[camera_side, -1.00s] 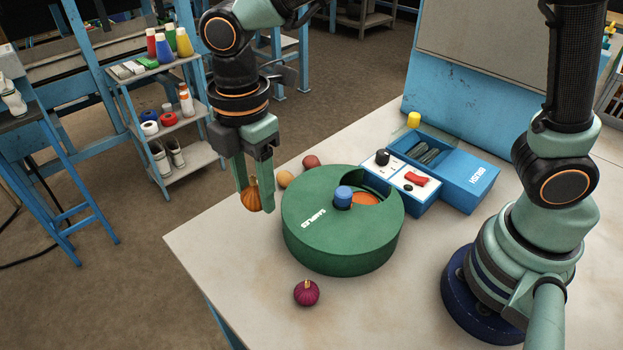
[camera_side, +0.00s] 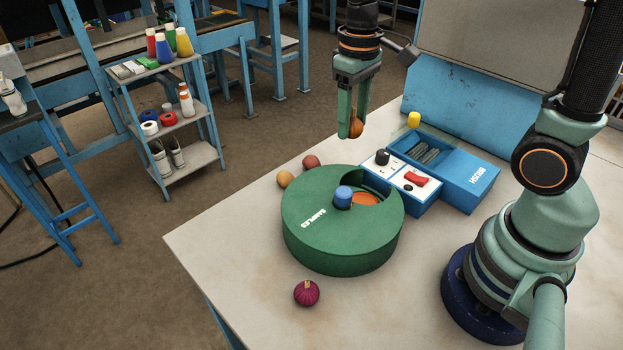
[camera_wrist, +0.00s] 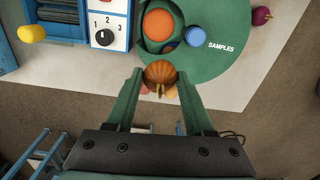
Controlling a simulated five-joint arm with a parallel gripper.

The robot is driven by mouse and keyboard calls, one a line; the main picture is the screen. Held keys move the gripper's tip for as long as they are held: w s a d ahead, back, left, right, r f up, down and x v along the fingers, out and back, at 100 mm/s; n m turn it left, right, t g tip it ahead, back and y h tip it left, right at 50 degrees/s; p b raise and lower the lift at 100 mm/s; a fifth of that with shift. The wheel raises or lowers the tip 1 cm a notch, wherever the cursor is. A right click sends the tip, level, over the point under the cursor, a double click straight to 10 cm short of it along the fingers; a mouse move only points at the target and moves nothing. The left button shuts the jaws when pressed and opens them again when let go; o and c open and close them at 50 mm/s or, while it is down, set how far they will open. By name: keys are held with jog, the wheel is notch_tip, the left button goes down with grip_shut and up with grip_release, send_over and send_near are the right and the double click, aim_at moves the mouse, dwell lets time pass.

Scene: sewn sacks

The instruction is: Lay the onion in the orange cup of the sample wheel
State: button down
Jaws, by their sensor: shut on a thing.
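My gripper (camera_side: 353,129) is shut on the brown-orange onion (camera_side: 356,127). It holds the onion in the air, above and behind the sample wheel in the side view. In the wrist view the onion (camera_wrist: 160,73) sits between my two fingertips. The sample wheel (camera_side: 318,241) is a green drum marked SAMPLES, with a blue knob (camera_side: 343,195) on top. Its cover has an opening that shows the orange cup (camera_side: 367,198). The orange cup (camera_wrist: 158,24) also shows in the wrist view, with nothing seen in it.
A blue BRUSH box (camera_side: 462,180) with a dial and red switch stands right of the wheel. A yellow knob (camera_side: 413,119) is behind it. A purple onion (camera_side: 306,292) lies in front, and tan (camera_side: 285,179) and reddish (camera_side: 311,162) round items lie behind left.

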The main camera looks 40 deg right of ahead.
jog(key=shift+d, duration=0.25)
jog(key=w+a+r+n, duration=0.1)
jog(key=a+n, duration=0.9)
jog(key=a, duration=0.3)
jog(key=r+n, duration=0.1)
jog(key=n, duration=0.7)
send_over(268, 268)
jog(key=shift+r, duration=0.1)
notch_tip(268, 268, down, 20)
jog(key=shift+r, duration=0.15)
jog(key=shift+c, duration=1.4)
grip_release()
jog(key=shift+f, duration=0.2)
